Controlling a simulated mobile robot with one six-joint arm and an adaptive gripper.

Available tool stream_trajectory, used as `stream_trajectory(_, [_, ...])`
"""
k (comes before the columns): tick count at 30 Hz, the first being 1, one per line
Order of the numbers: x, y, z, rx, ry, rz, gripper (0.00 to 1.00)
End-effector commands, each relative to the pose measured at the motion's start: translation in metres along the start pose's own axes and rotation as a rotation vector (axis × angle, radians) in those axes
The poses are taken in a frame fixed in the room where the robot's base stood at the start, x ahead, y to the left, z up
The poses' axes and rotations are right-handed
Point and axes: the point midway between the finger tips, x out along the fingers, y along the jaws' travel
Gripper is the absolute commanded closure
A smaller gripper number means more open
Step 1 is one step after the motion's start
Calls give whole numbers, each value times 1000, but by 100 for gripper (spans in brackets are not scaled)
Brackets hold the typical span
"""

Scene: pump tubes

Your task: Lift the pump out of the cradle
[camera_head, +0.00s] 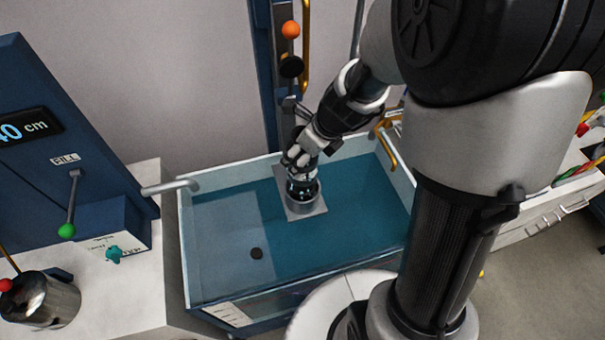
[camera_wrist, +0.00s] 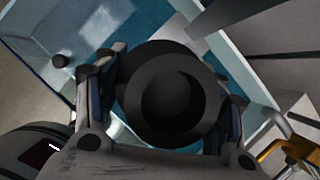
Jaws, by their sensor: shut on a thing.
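The pump shows in the wrist view as a dark round body (camera_wrist: 172,104) with a black top, between the two fingers of my gripper (camera_wrist: 168,112). In the head view my gripper (camera_head: 301,172) points down into the tank and is shut on the pump's upper part. The cradle (camera_head: 303,201) is a grey cup on a light square plate inside the water tank. The pump stands upright at the cradle's mouth. Its lower part is hidden, so I cannot tell how deep it sits.
The blue-water tank (camera_head: 187,232) has raised walls around the cradle. A small black disc (camera_head: 256,253) lies in the tank, left of the cradle. A post with an orange ball (camera_head: 290,29) stands behind. A panel with a green-knobbed lever (camera_head: 67,231) and a metal can (camera_head: 50,303) are left.

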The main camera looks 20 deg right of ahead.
Motion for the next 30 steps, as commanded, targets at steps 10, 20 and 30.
stream_trajectory(10, [0,0,0,0,0,0,82])
stream_trajectory(20, [0,0,0,0,0,0,100])
stream_trajectory(30, [-8,-2,6,0,-7,-6,100])
